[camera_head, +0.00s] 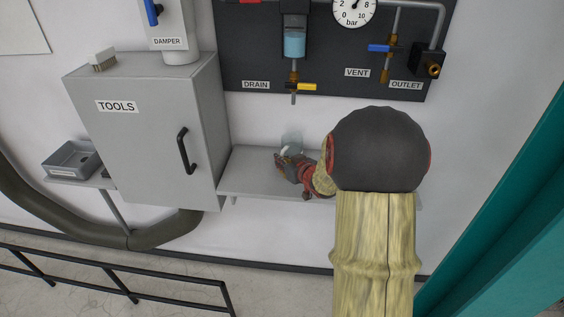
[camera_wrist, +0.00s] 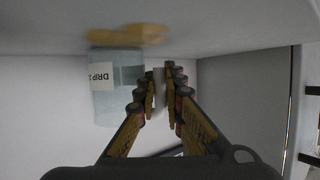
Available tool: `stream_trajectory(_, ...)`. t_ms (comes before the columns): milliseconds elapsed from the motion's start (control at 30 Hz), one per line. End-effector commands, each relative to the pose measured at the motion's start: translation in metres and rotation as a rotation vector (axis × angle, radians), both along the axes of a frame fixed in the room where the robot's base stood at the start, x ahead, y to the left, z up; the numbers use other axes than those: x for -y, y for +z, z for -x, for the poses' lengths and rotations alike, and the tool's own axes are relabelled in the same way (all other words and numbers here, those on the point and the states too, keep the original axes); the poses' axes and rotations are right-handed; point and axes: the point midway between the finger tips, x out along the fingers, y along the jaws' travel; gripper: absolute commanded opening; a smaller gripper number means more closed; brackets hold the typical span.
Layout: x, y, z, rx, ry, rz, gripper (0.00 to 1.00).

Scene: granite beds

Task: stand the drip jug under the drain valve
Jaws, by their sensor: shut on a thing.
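The drip jug (camera_head: 291,141) is a clear, pale vessel at the shelf's back, below and close to in line with the drain valve (camera_head: 294,77). In the wrist view the jug (camera_wrist: 118,98) has a white label with partly readable "DRIP" lettering and appears inverted. My gripper (camera_head: 286,160) is at the jug's near side. In the wrist view its fingers (camera_wrist: 162,80) are shut on a pale upright piece beside the jug, which looks like its handle. The drain valve has a yellow lever and a downward spout. I cannot tell whether the jug's base touches the shelf.
The grey shelf (camera_head: 245,173) is bare left of the jug. The TOOLS cabinet (camera_head: 150,140) stands left of it. The dark panel above carries a vent valve (camera_head: 388,48) and an outlet (camera_head: 430,62). A teal surface (camera_head: 510,230) is at right; a black rail (camera_head: 110,280) is at lower left.

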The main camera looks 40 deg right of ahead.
Motion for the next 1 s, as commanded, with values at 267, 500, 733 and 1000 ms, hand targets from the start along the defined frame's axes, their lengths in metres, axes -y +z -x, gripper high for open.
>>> stream_trajectory(267,0.0,-0.003,0.0,0.0,0.0,0.0,0.12)
stream_trajectory(500,0.0,-0.003,0.0,-0.001,0.0,0.0,0.26)
stream_trajectory(733,0.0,-0.003,0.0,-0.001,0.0,0.0,0.28)
stream_trajectory(1000,-0.003,0.006,0.01,0.0,-0.001,-0.001,0.28)
